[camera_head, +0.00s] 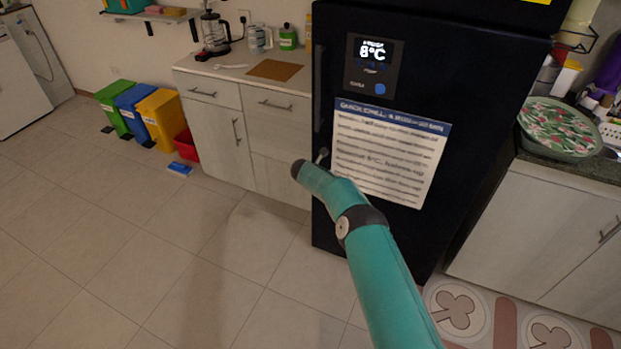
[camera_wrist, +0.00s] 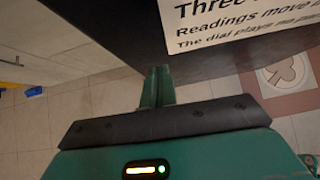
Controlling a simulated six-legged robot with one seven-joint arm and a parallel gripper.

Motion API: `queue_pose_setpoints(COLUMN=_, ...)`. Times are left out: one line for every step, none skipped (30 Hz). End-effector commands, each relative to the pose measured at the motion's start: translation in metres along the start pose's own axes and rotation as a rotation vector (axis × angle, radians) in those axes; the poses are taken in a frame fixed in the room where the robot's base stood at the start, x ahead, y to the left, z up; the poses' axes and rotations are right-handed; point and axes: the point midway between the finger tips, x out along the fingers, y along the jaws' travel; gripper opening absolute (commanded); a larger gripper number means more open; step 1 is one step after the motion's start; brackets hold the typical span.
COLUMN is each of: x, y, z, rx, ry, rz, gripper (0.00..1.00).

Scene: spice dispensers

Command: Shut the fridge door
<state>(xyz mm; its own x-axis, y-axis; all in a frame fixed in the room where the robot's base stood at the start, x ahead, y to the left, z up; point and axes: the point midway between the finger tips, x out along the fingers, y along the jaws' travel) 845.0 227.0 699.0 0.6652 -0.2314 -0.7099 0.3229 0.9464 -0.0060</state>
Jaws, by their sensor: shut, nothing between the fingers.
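The tall black fridge (camera_head: 450,80) stands upright in the middle right of the head view. Its door carries a display reading 8°C (camera_head: 373,52) and a white printed sheet (camera_head: 388,150). The door looks flush with the body, though I cannot tell whether a small gap remains at its edge. A long handle (camera_head: 318,90) runs down the door's left edge. My gripper (camera_head: 322,156) is at the door's lower left, near the handle's lower end. In the wrist view my gripper (camera_wrist: 157,72) is shut and empty, its fingertips close to the dark door (camera_wrist: 110,25). Contact is unclear.
A pale cabinet (camera_head: 215,130) with a coffee maker (camera_head: 213,35) stands left of the fridge. Green, blue and yellow bins (camera_head: 160,115) and a red container (camera_head: 187,146) are farther left. Another counter (camera_head: 545,225) is at right. The tiled floor (camera_head: 170,270) at front left is clear.

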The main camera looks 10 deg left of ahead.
Motion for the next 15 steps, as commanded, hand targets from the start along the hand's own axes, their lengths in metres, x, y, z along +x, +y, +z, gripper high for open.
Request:
queue_pose_setpoints(x=0.003, y=-0.001, z=-0.003, rx=0.000, ry=0.006, rz=-0.002, gripper=0.00)
queue_pose_setpoints(x=0.002, y=-0.001, z=-0.002, rx=0.000, ry=0.006, rz=-0.002, gripper=0.00)
queue_pose_setpoints(x=-0.001, y=-0.001, z=-0.001, rx=-0.001, ry=0.006, rz=-0.001, gripper=0.00)
queue_pose_setpoints(x=-0.003, y=-0.001, z=-0.002, rx=-0.003, ry=0.007, rz=-0.001, gripper=0.00)
queue_pose_setpoints(x=-0.005, y=-0.001, z=-0.001, rx=-0.002, ry=0.006, rz=-0.001, gripper=0.00)
queue_pose_setpoints(x=-0.009, y=-0.001, z=-0.001, rx=-0.002, ry=0.006, rz=-0.001, gripper=0.00)
queue_pose_setpoints(x=-0.011, y=-0.002, z=0.000, rx=-0.002, ry=0.007, rz=-0.001, gripper=0.00)
queue_pose_setpoints(x=-0.013, y=-0.002, z=0.000, rx=-0.001, ry=0.007, rz=-0.001, gripper=0.00)
queue_pose_setpoints(x=-0.017, y=-0.003, z=0.000, rx=-0.002, ry=0.007, rz=-0.002, gripper=0.00)
queue_pose_setpoints(x=-0.019, y=-0.004, z=0.000, rx=-0.002, ry=0.007, rz=-0.002, gripper=0.00)
queue_pose_setpoints(x=-0.023, y=-0.003, z=0.000, rx=-0.002, ry=0.007, rz=-0.002, gripper=0.00)
queue_pose_setpoints(x=-0.029, y=-0.003, z=0.000, rx=-0.002, ry=0.007, rz=-0.001, gripper=0.00)
queue_pose_setpoints(x=-0.033, y=-0.003, z=0.001, rx=-0.001, ry=0.007, rz=-0.001, gripper=0.00)
queue_pose_setpoints(x=-0.037, y=-0.004, z=0.001, rx=-0.002, ry=0.007, rz=-0.002, gripper=0.00)
queue_pose_setpoints(x=-0.044, y=-0.004, z=0.001, rx=-0.002, ry=0.006, rz=-0.002, gripper=0.00)
